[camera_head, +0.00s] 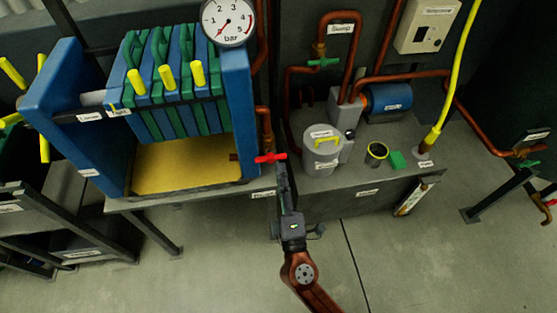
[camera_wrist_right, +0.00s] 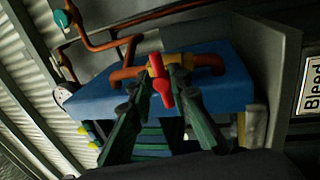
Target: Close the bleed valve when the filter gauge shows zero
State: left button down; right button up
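The filter gauge (camera_head: 228,20) is a round white dial marked in bar at the top of the head view. Its red needle points down-left, at about the zero end. The bleed valve has a red handle (camera_head: 270,158) beside the blue end plate of the filter press. In the right wrist view the red handle (camera_wrist_right: 161,90) lies crosswise to the copper pipe, on a yellowish valve body. My right gripper (camera_head: 281,173) is at the handle. Its fingers (camera_wrist_right: 162,84) are open, one on each side of the handle; contact cannot be told. My left gripper is not in view.
The blue and green filter press (camera_head: 240,110) stands left of my right arm. A grey lidded pot (camera_head: 322,155), a dark cup (camera_head: 376,153) and a green block (camera_head: 397,160) stand on the bench to the right. A "Bleed" label (camera_wrist_right: 311,88) shows at right. The floor in front is clear.

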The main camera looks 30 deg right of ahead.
jog(key=v, duration=0.6)
jog(key=shift+s, duration=0.35)
jog(key=shift+a+f, duration=0.1)
